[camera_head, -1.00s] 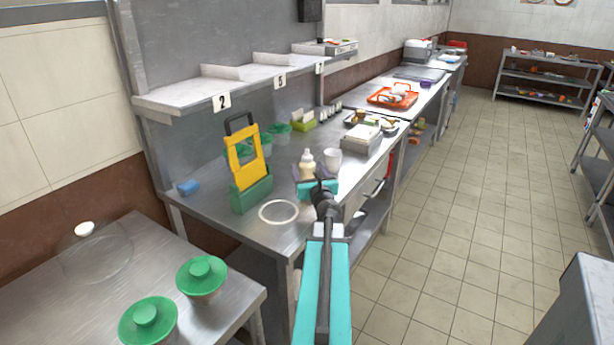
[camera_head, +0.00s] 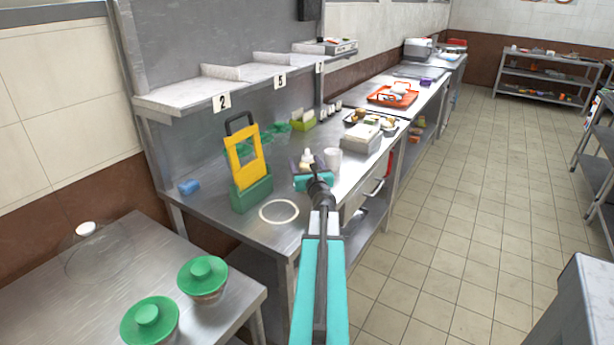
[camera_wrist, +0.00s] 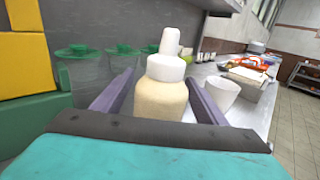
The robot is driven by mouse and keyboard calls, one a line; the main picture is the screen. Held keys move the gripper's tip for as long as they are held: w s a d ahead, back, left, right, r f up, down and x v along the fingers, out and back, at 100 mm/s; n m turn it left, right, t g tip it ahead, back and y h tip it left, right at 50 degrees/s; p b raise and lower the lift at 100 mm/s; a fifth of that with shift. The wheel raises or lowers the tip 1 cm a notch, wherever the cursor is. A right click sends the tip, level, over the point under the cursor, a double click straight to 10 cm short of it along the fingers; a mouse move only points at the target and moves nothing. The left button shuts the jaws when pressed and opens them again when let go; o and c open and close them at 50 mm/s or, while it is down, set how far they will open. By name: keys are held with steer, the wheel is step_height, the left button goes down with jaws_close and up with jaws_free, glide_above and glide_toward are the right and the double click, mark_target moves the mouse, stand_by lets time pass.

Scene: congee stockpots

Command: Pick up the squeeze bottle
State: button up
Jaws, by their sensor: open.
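The squeeze bottle (camera_wrist: 161,88) has a pale cream body with a white cap and nozzle. It stands upright on the steel counter, and only its top (camera_head: 307,157) shows in the head view, behind my gripper. My gripper (camera_wrist: 155,92) is open, with one dark finger on each side of the bottle in the wrist view. I cannot tell whether either finger touches it. The lower part of the bottle is hidden by the gripper body in both views.
A white cup (camera_head: 333,158) stands close to the right of the bottle. A yellow board in a green holder (camera_head: 250,194) stands to the left. A pale ring (camera_head: 279,212) lies near the front edge. Several green-lidded containers (camera_wrist: 83,72) stand behind. A shelf (camera_head: 230,82) overhangs the counter's back.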

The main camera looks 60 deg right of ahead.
steer(key=c, duration=0.8)
steer(key=shift+r, duration=0.15)
step_height(320, 180, up, 10)
steer(key=p, duration=0.3)
steer(key=shift+s, duration=0.1)
stand_by(0.6)
